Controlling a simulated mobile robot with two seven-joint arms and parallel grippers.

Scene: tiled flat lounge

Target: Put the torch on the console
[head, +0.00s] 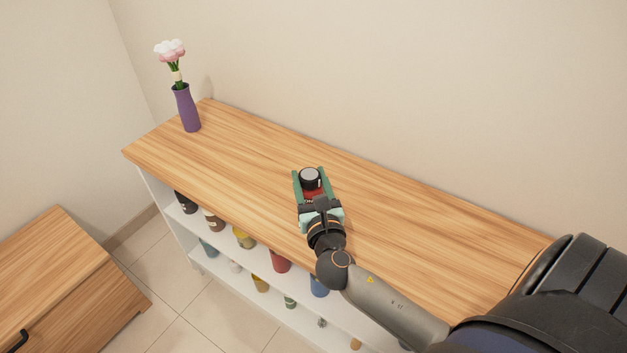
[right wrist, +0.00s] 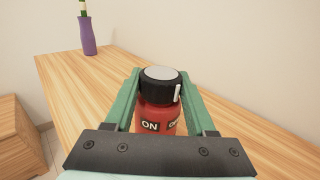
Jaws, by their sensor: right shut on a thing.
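The torch (right wrist: 158,116) is a short red cylinder with a black top, a grey cap face and "ON" lettering. It stands upright between the green fingers of my right gripper (head: 311,178), which is shut on it. In the head view the torch's black and grey top (head: 310,178) shows over the console, with a little red below it. The console (head: 400,232) is a long wooden top on white shelving. I cannot tell whether the torch touches the wood. My left gripper is not in view.
A purple vase (head: 187,108) with pink and white flowers stands at the console's far left end. Several jars and cups fill the shelves below. A wooden cabinet (head: 62,285) stands at the left. The console top around the gripper is clear; a wall runs behind it.

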